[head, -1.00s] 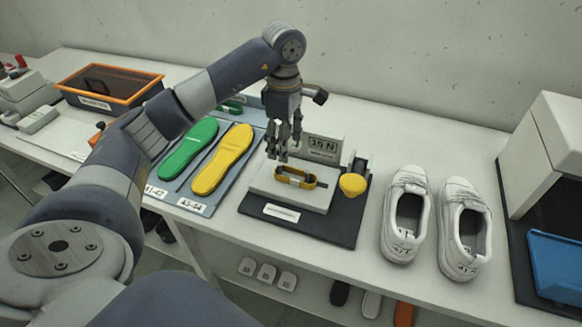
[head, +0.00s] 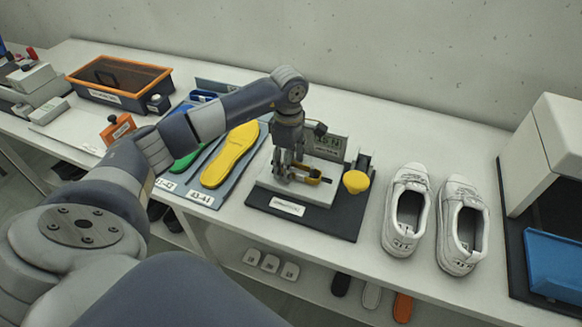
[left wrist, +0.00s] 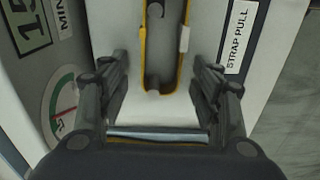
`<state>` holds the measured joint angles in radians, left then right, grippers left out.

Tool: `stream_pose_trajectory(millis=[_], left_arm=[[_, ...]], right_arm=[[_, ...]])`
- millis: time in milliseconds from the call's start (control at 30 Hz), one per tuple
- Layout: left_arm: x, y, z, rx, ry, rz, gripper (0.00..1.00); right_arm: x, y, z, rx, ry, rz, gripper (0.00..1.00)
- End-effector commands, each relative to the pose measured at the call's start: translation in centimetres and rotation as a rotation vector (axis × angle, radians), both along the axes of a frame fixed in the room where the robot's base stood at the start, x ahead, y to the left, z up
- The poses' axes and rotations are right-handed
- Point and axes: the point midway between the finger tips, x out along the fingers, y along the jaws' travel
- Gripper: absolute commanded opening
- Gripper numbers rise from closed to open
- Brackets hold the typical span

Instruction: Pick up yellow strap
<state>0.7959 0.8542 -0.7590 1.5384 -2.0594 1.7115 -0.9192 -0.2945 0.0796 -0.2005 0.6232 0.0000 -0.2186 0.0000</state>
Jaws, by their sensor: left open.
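The yellow strap (head: 315,175) lies as a loop on the strap pull tester (head: 325,197), a pale block on a dark base. In the left wrist view the strap (left wrist: 143,62) runs up the picture between the fingers, with a white tag on one side. My left gripper (head: 287,174) is open and low at the strap's left end in the head view, partly hiding it. In the left wrist view its fingers (left wrist: 160,100) stand apart on either side of the strap's near end. I cannot tell whether they touch it. My right gripper is not in view.
A gauge display (head: 325,145) stands behind the strap and a yellow knob (head: 356,181) is to its right. White shoes (head: 408,210) stand further right. A yellow insole (head: 230,155) lies on a tray to the left. An orange-rimmed bin (head: 120,80) is at the back left.

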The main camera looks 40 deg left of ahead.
Motion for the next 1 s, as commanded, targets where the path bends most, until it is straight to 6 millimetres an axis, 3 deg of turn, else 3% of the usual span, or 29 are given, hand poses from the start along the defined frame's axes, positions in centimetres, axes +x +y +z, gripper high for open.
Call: stream_pose_trajectory(millis=[33,233,633,1000], left_arm=[[0.0,0.0,0.0,0.0,0.0,0.0,0.54],[0.0,0.0,0.0,0.0,0.0,0.0,0.11],[0.0,0.0,0.8,0.0,-0.001,0.0,0.07],[0.1,0.0,7.6,0.0,-0.002,0.0,0.07]], right_arm=[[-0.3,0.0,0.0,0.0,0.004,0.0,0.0],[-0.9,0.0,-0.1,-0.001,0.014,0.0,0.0],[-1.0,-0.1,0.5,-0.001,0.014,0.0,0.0],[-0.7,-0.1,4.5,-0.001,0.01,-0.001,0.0]])
